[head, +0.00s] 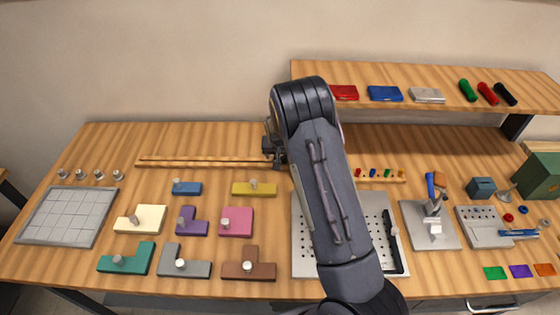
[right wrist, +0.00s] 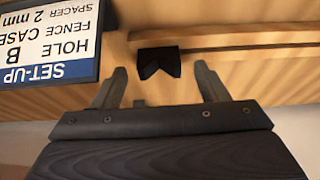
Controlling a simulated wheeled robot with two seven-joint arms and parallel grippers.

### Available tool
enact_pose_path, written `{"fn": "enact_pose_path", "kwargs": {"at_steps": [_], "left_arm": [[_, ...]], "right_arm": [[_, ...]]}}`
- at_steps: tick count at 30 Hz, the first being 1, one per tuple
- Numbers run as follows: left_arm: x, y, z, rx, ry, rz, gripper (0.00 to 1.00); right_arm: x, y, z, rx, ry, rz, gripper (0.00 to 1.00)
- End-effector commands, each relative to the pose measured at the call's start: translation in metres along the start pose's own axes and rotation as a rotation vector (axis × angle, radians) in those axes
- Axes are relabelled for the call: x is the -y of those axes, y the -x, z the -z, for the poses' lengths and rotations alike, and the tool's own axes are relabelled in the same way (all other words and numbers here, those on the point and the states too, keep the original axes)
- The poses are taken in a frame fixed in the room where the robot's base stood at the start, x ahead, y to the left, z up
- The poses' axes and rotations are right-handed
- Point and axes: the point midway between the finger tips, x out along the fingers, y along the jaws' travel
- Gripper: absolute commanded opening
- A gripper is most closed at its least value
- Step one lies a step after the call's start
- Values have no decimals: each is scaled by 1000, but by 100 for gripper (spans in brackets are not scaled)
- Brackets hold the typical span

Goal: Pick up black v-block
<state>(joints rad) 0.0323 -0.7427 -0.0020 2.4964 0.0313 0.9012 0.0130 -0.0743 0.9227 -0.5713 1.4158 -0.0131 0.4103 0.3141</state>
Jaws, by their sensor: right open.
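The black v-block (right wrist: 158,62) shows in the right wrist view, a small dark block with a notch, on the wooden surface. My right gripper (right wrist: 160,84) is open and empty, its two fingers pointing toward the block, one to either side of it in the picture. A gap seems to remain between the fingertips and the block. In the head view my right gripper (head: 271,147) is partly seen at the back of the table, mostly behind my own arm. The v-block is hidden there. My left gripper is in neither view.
A set-up sign (right wrist: 50,40) stands close to the left finger in the right wrist view. A wooden rail (head: 200,163) runs along the table's back. Coloured blocks with knobs, such as the pink one (head: 240,226), and a perforated plate (head: 303,250) lie nearer. A shelf (head: 420,75) is behind.

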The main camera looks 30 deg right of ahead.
Motion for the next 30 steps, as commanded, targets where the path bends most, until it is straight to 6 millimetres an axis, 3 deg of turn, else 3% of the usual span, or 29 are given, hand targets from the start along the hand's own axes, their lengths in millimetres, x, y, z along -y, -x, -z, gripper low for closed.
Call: {"fn": "enact_pose_path", "kwargs": {"at_steps": [9, 20, 30], "left_arm": [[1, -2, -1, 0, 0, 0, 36], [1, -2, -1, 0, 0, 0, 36], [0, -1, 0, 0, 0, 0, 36]], "right_arm": [[0, -6, 0, 0, 0, 0, 67], [0, -6, 0, 0, 0, 0, 20], [0, -2, 2, -1, 0, 1, 18]]}}
